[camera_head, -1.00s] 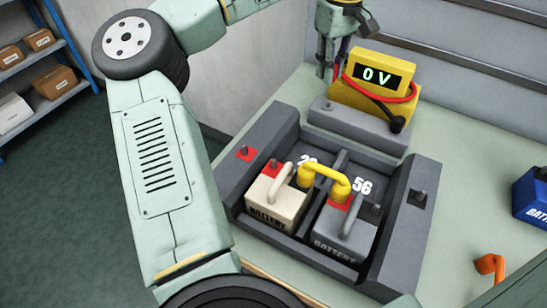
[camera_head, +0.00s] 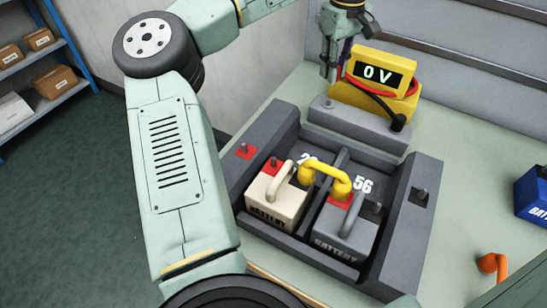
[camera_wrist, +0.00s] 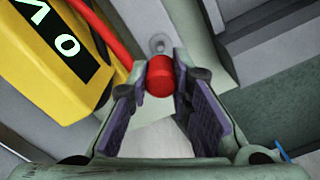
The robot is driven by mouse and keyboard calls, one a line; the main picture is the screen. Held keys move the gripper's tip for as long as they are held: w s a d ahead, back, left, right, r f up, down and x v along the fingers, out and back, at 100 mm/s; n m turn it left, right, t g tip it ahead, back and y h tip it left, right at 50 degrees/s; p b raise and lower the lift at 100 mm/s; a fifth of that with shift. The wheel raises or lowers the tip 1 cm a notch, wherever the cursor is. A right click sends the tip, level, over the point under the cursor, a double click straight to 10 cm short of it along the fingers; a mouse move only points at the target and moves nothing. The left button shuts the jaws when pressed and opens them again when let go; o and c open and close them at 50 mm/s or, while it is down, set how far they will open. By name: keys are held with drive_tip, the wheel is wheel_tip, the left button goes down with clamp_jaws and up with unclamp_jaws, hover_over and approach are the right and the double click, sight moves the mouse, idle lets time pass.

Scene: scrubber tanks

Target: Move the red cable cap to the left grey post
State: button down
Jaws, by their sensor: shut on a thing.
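The red cable cap (camera_wrist: 160,78) is held between the fingertips of my gripper (camera_wrist: 160,85) in the wrist view. In the head view my gripper (camera_head: 332,74) hangs beside the left side of the yellow meter, and the cap is hard to make out there. A small grey post (camera_head: 328,104) stands at the left end of the grey block (camera_head: 360,128) in front of the meter. In the wrist view a round grey post (camera_wrist: 158,43) shows just beyond the cap, apparently apart from it. A red cable (camera_wrist: 103,28) runs beside the meter to the gripper.
The yellow meter (camera_head: 374,72) reads 0 V, close to my gripper's right. A black cap (camera_head: 397,123) sits at the block's right end. A tray (camera_head: 268,132) holds a beige battery (camera_head: 268,205) and a grey battery (camera_head: 338,238), bridged by a yellow link (camera_head: 325,174).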

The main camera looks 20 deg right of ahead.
sight(329, 100)
drive_tip(key=shift+f+b, duration=0.9)
drive_tip(key=shift+f, duration=1.75)
drive_tip(key=shift+f, duration=0.1)
drive_tip(key=shift+f, duration=0.95)
drive_tip(key=c, duration=1.4)
unclamp_jaws()
drive_tip(key=shift+o, duration=0.2)
drive_tip(key=o, duration=0.5)
drive_tip(key=shift+r, duration=0.15)
